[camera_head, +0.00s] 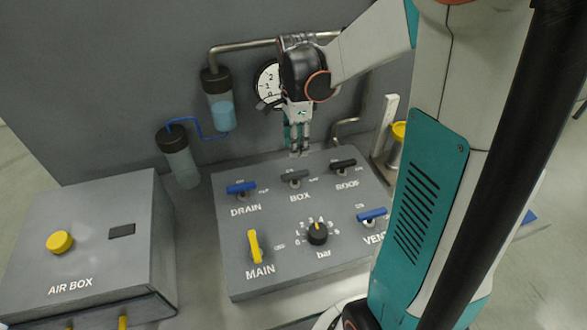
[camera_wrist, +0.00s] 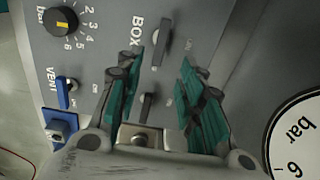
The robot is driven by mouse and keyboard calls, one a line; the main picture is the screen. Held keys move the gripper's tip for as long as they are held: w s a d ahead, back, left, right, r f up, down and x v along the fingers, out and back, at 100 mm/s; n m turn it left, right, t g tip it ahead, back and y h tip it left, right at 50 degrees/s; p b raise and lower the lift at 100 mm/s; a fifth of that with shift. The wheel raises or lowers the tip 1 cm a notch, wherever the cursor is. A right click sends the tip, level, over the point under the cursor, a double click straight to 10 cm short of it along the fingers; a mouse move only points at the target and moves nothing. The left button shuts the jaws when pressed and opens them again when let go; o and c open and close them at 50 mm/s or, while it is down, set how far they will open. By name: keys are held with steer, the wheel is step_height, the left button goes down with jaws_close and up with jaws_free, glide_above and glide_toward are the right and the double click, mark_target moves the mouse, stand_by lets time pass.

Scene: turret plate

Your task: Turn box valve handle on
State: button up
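The box valve handle (camera_head: 295,176) is a dark grey lever on the sloped panel, just above the printed word BOX. It lies crosswise, with small print above it and to its right. In the wrist view the box handle (camera_wrist: 161,40) shows beside the word BOX, beyond the fingertips. My gripper (camera_head: 299,149) points down just behind and above the handle, apart from it. In the wrist view my gripper (camera_wrist: 160,68) has its two teal-padded fingers spread with nothing held between them.
The black roof handle (camera_head: 342,165) sits close at right, the blue drain handle (camera_head: 241,187) at left. The vent handle (camera_head: 371,215), bar knob (camera_head: 317,232) and yellow main handle (camera_head: 254,247) are nearer. A gauge (camera_head: 268,84) and pipe (camera_head: 245,45) stand behind my gripper.

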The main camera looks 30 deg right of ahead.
mark_target(295, 173)
step_height(295, 173, down, 11)
steer(key=shift+w+f+b, duration=0.1)
steer(key=shift+f+b, duration=0.05)
steer(key=shift+b, duration=1.05)
jaws_close()
